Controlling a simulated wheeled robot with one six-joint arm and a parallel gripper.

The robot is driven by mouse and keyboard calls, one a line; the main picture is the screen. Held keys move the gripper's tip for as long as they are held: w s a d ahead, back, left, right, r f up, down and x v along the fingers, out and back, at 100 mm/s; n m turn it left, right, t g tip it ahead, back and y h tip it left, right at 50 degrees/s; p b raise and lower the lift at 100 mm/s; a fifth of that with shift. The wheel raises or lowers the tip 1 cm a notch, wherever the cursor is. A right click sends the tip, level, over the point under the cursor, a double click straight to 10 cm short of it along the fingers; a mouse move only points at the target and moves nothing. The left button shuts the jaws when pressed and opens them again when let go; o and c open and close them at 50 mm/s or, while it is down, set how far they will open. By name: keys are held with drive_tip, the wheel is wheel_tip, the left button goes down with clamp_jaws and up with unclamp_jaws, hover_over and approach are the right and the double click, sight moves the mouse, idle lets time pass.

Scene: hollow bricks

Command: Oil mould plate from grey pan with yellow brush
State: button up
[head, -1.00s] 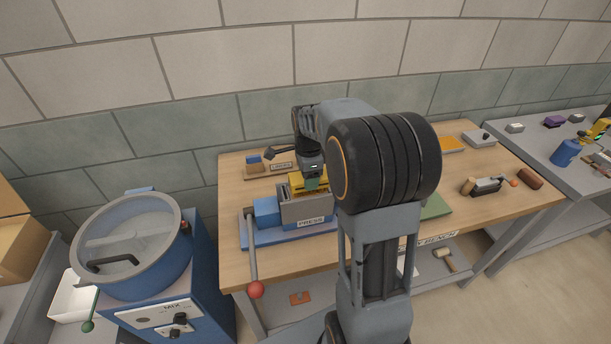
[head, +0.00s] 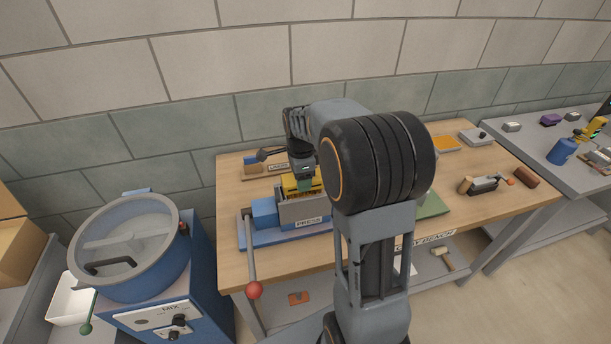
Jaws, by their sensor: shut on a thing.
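A shallow pan with an amber filling (head: 447,144) lies at the back right of the bench and may be the grey pan.
The press has a blue base (head: 286,235) and a red-knobbed lever (head: 254,290) at the front left. A blue mixer (head: 135,250) stands left of the bench (head: 320,258). A green mat (head: 434,207) is partly behind my arm. A clamp-like tool (head: 485,185) lies at right.

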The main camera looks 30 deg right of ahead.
idle(0.5)
drive_tip(key=shift+s+d, duration=0.15)
drive_tip(key=shift+d, duration=0.65)
drive_tip(key=shift+r, duration=0.1)
drive_tip(key=shift+a, duration=0.15)
drive_tip(key=shift+a, duration=0.65)
drive_tip(key=shift+d, duration=0.15)
drive_tip(key=shift+d, duration=0.65)
